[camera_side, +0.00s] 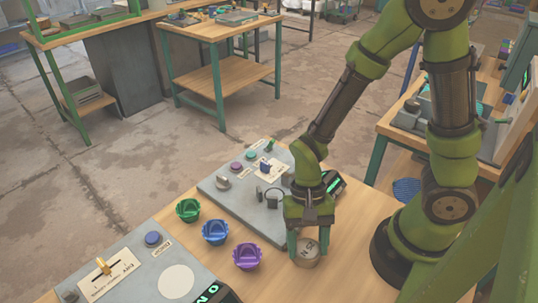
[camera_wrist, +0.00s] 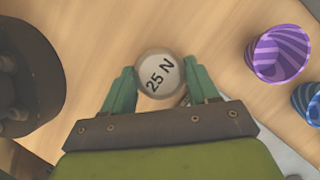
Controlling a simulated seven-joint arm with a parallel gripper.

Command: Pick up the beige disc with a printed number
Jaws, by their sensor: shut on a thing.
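The beige disc (camera_side: 307,253) stands on the wooden table at the front, just under my gripper in the side view. Its pale top carries a dark print that reads "25 N" in the wrist view (camera_wrist: 159,77). My gripper (camera_wrist: 152,84) has its green fingers on both sides of the disc and is shut on it. In the side view my gripper (camera_side: 309,246) points down at the disc, with the fingers at its sides. I cannot tell whether the disc touches the table or hangs slightly above it.
Green (camera_side: 188,210), blue (camera_side: 215,232) and purple (camera_side: 247,256) cups stand in a row left of my gripper. A grey panel with knobs (camera_side: 236,205) lies behind them. Another panel with a pale round plate (camera_side: 176,281) is at the front left. Bare table lies around the disc.

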